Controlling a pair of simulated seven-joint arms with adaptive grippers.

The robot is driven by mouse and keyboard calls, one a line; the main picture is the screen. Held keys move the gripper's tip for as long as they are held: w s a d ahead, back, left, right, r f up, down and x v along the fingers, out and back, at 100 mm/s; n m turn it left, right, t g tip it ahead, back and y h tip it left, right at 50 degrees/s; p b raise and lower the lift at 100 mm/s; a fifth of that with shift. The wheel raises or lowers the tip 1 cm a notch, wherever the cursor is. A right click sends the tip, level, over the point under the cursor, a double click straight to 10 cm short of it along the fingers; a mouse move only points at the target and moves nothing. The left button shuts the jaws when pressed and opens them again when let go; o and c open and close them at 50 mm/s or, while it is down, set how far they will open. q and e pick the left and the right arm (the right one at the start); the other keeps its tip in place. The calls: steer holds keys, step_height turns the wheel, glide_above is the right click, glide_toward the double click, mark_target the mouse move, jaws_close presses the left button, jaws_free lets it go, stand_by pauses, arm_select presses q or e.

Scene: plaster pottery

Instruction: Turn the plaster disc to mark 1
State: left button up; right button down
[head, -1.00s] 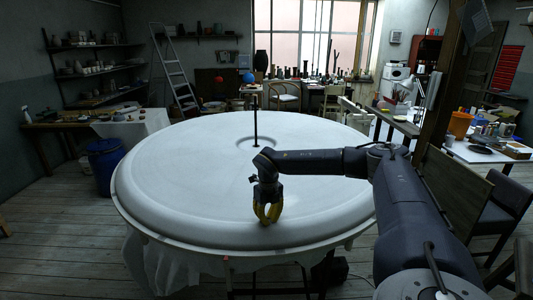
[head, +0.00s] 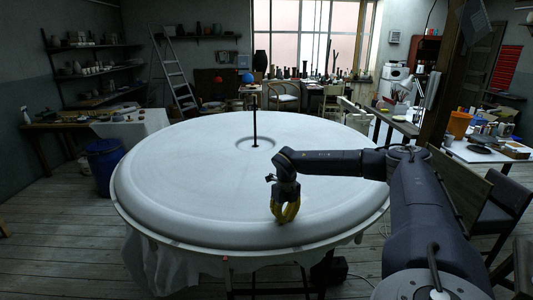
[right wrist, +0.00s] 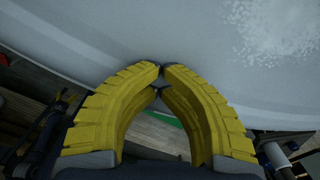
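The large white plaster disc (head: 190,170) lies flat with a raised rounded rim, and a dark upright rod (head: 254,128) stands at its middle. My right gripper (head: 285,219) has yellow fingers and is at the near part of the rim, right of centre. In the right wrist view its fingertips (right wrist: 162,69) meet in front of the pale disc surface (right wrist: 120,35), with nothing seen between them. I cannot tell whether they touch the disc. A tiny red spot (head: 225,258) shows below the near edge. I cannot make out any numbered mark. My left gripper is not in view.
A blue barrel (head: 104,165) stands left of the disc. White cloth (head: 165,262) hangs under its near edge. A chair (head: 500,205) and a side table (head: 470,151) with an orange bucket (head: 459,124) are at right. The disc's left top is clear.

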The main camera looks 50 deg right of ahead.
mark_target(319, 213)
steer(key=shift+s+d+f, duration=0.1)
steer(key=shift+s+f, duration=0.25)
steer(key=shift+s, duration=0.05)
steer(key=shift+s+d+r, duration=0.1)
steer(key=shift+s+d, duration=0.45)
steer(key=shift+d, duration=0.35)
steer(key=shift+s+d, duration=0.55)
steer(key=shift+d, duration=0.3)
steer(key=shift+s+d+r, duration=0.1)
steer(key=shift+s+d, duration=0.45)
steer(key=shift+d, duration=0.35)
steer(key=shift+s+d, duration=0.35)
steer(key=shift+d, duration=0.3)
steer(key=shift+s+d, duration=0.3)
steer(key=shift+d, duration=0.35)
steer(key=shift+d, duration=0.1)
steer(key=shift+s+d, duration=0.45)
steer(key=shift+d, duration=0.45)
steer(key=shift+s+d, duration=0.45)
steer(key=shift+d, duration=0.4)
steer(key=shift+w+a+r, duration=0.15)
steer(key=shift+a, duration=0.05)
steer(key=shift+d+r, duration=0.1)
